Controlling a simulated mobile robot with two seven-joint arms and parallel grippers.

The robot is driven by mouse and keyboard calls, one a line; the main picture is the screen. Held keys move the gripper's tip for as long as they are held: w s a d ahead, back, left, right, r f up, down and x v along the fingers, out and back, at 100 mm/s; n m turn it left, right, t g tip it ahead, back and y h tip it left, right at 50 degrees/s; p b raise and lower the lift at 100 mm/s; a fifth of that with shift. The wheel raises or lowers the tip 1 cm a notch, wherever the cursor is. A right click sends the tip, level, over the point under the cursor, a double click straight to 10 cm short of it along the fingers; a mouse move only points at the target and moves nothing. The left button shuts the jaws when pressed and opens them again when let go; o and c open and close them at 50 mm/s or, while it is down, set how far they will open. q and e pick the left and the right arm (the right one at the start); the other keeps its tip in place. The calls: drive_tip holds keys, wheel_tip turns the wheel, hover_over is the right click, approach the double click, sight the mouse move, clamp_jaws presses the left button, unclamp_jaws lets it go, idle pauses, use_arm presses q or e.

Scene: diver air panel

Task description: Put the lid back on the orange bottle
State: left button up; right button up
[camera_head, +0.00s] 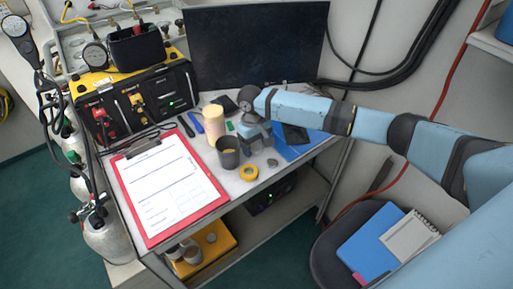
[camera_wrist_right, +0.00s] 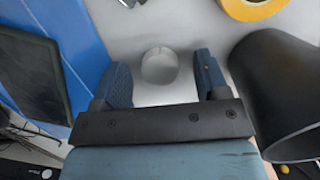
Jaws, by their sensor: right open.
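A pale orange, upright cylinder (camera_head: 214,122), which looks like the bottle, stands on the desk behind a dark cup. Its top is too small to make out clearly. My right gripper (camera_head: 257,142) is low over the desk, right of the dark cup, pointing down. In the right wrist view its two blue fingers (camera_wrist_right: 160,85) are apart. A small whitish round piece (camera_wrist_right: 160,66), which looks like the lid, lies on the desk between and just beyond the fingertips, with gaps on both sides. My left gripper is out of view.
The dark cup (camera_head: 228,152) stands close beside the right gripper. A yellow tape ring (camera_head: 249,173) and a small grey piece (camera_head: 272,162) lie in front. A blue folder (camera_head: 292,151) lies to the right. A red clipboard (camera_head: 168,185) covers the desk's left part.

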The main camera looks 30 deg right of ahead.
sight(256, 146)
drive_tip(key=shift+c, duration=0.2)
drive_tip(key=c, duration=1)
drive_tip(key=shift+o, duration=0.2)
drive_tip(key=shift+r, duration=0.1)
wheel_tip(256, 146, up, 20)
drive_tip(key=p, duration=0.1)
